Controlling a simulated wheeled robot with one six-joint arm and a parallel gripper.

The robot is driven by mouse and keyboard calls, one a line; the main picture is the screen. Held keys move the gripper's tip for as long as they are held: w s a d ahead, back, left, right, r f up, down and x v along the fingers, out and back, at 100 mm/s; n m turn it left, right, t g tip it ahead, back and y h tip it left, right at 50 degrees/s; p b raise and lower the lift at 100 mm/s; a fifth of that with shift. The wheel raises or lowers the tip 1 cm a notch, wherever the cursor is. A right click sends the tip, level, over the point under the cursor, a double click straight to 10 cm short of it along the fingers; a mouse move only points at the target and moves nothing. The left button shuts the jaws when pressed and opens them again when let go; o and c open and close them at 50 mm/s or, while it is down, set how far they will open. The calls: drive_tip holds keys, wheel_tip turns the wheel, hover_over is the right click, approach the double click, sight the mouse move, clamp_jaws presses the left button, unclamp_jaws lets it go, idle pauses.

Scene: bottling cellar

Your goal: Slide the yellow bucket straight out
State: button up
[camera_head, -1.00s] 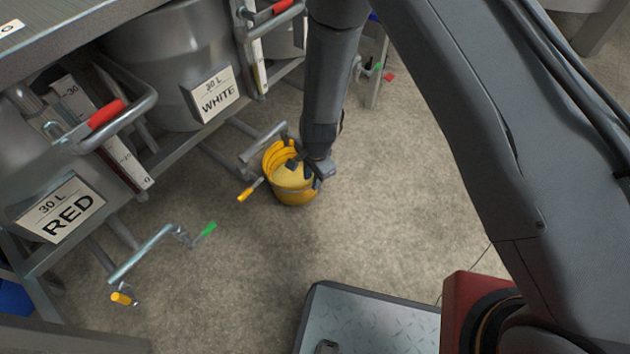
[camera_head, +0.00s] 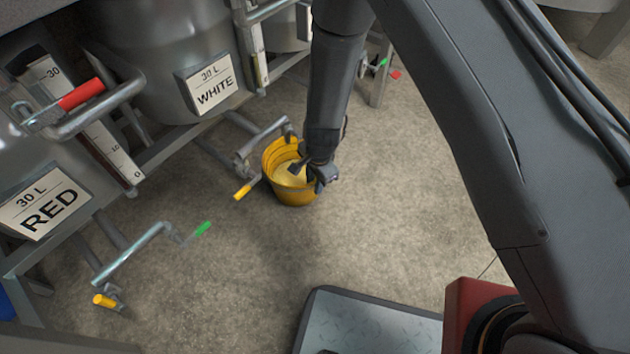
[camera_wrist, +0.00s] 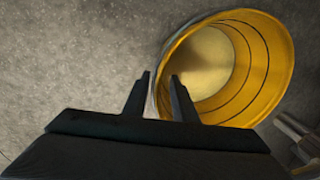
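The yellow bucket (camera_head: 292,197) stands upright on the floor in front of the rack, at the middle of the head view. Its round open mouth also shows in the wrist view (camera_wrist: 276,88), with a pale inside bottom. My gripper (camera_head: 297,168) reaches down at the bucket's right rim. In the wrist view my gripper's two fingers (camera_wrist: 160,76) are apart, one outside the rim and the other over the bucket's inside. A gap shows between them, and the near part of the rim passes there. Contact with the rim cannot be made out.
Steel tanks labelled RED (camera_head: 44,203) and WHITE (camera_head: 214,90) stand on the rack at left. Floor right of the bucket is clear.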

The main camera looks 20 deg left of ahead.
sight(313, 195)
drive_tip(key=shift+w+a+f+b, duration=0.15)
drive_tip(key=shift+f+b, duration=0.95)
drive_tip(key=shift+f, duration=0.65)
drive_tip(key=shift+w+a+f+b, duration=0.15)
drive_tip(key=shift+f+b, duration=0.95)
drive_tip(key=shift+f, duration=0.6)
clamp_jaws()
